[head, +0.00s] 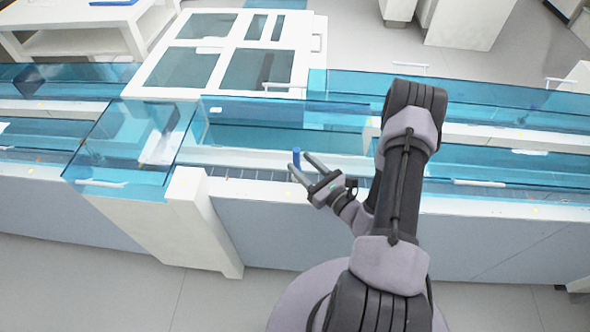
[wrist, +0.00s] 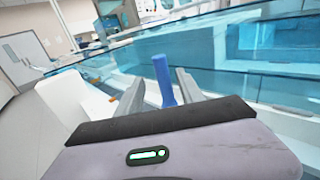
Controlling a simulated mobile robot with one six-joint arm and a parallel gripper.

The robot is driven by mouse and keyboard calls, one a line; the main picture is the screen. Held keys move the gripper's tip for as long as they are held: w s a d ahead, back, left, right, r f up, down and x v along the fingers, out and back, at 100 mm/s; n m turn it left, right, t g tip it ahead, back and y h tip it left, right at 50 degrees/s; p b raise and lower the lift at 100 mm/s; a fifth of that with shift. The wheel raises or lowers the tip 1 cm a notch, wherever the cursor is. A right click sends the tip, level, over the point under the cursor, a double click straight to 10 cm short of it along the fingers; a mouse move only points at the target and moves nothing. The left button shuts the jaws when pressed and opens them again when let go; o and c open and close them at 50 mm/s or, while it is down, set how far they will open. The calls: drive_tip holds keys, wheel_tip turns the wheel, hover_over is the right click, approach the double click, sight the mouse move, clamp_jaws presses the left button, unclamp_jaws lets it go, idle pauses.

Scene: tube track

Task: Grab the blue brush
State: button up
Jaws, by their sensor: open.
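The blue brush (wrist: 164,80) stands roughly upright between the two open fingers of my gripper (wrist: 160,88) in the wrist view. In the head view a small blue piece of the brush (head: 296,156) shows at the fingertips of my gripper (head: 300,162). The fingers are apart, with a visible space on each side of the brush in the wrist view. The brush's lower end is partly hidden behind the gripper body, and I cannot tell whether a finger touches it.
The brush is over the white track bench (head: 255,165), with blue transparent covers (head: 255,110) behind it. A raised blue cover (head: 135,145) and a white post (head: 200,215) stand to the left. Grey floor (head: 100,280) lies in front.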

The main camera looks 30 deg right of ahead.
drive_tip(key=w+b, duration=0.2)
drive_tip(key=w, duration=0.4)
drive_tip(key=shift+w+a+f, duration=0.25)
drive_tip(key=shift+w+a, duration=0.1)
drive_tip(key=shift+a, duration=0.05)
clamp_jaws()
idle(0.9)
